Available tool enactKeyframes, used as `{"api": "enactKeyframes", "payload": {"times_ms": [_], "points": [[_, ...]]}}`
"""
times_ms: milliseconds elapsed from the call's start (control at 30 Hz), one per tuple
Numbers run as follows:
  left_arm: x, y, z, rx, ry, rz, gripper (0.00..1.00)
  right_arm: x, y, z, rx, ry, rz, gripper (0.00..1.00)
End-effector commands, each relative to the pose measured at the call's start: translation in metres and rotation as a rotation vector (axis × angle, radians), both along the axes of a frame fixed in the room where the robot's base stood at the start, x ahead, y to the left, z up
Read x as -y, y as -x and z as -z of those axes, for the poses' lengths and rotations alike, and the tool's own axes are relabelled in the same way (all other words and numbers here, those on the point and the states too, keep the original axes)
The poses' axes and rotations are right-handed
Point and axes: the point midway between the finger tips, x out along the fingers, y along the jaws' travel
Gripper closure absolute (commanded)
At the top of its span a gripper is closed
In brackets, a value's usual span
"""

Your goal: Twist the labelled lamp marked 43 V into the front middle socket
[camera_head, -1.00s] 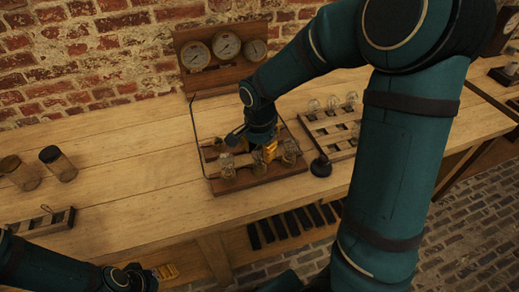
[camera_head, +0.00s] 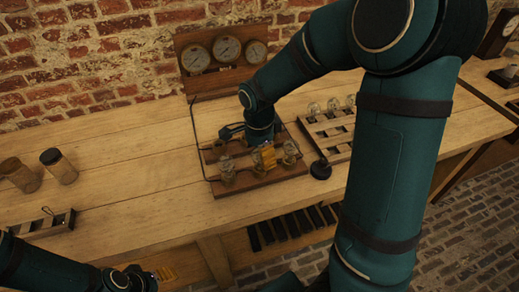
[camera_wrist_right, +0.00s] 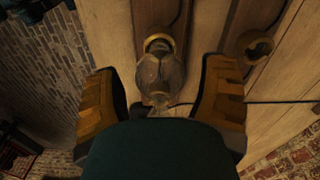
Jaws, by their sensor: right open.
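My right gripper (camera_head: 262,157) is low over the front row of the wooden socket board (camera_head: 265,183). In the right wrist view, my open right gripper (camera_wrist_right: 165,95) has one yellow-padded finger on each side of a clear glass lamp (camera_wrist_right: 160,75), with visible gaps. The lamp's far end is at a brass socket ring (camera_wrist_right: 159,41); how far it is seated cannot be told. No 43 V label is readable. In the head view, glass lamps stand at the board's front left (camera_head: 227,172) and front right (camera_head: 290,152). My left gripper (camera_head: 138,280) is at the bottom edge, its fingers unclear.
A gauge panel (camera_head: 222,55) stands behind. Two jars (camera_head: 58,165) are at left. An empty-looking ring (camera_wrist_right: 255,46) shows in the wrist view.

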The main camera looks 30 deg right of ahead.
Motion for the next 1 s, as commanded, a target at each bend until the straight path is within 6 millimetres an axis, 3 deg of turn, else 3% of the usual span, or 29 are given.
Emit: {"api": "enactKeyframes", "payload": {"times_ms": [167,600,800,1000], "points": [[0.000,0.000,0.000,0.000,0.000,0.000,0.37,0.000,-0.001,-0.015,0.005,-0.001,0.000,0.28],[0.000,0.000,0.000,0.000,0.000,0.000,0.37,-0.002,0.000,-0.098,0.004,-0.001,0.000,0.28],[0.000,0.000,0.000,0.000,0.000,0.000,0.37,-0.002,0.000,-0.117,0.001,0.000,0.000,0.28],[0.000,0.000,0.000,0.000,0.000,0.000,0.37,-0.002,0.000,-0.120,0.000,0.000,0.000,0.28]]}}
